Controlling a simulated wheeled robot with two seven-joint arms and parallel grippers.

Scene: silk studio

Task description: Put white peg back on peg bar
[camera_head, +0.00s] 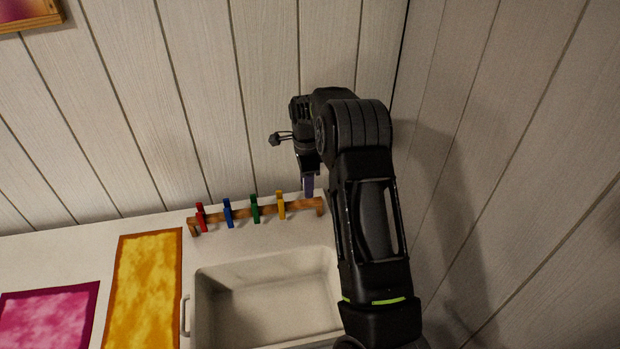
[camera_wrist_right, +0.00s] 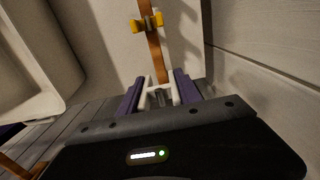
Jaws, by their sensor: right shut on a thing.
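The wooden peg bar (camera_head: 240,216) stands on the white counter against the plank wall, with red (camera_head: 201,217), blue (camera_head: 228,213), green (camera_head: 255,209) and yellow (camera_head: 281,205) pegs on it. My right gripper (camera_head: 308,187) is at the bar's right end, pointing down. In the right wrist view its purple fingers (camera_wrist_right: 158,92) are shut on the white peg (camera_wrist_right: 175,92). The peg's two prongs show on either side of the bar (camera_wrist_right: 155,50); I cannot tell whether it is seated. In the head view the white peg is hidden. My left gripper is out of view.
The side wall (camera_head: 500,170) is close on the right of my arm.

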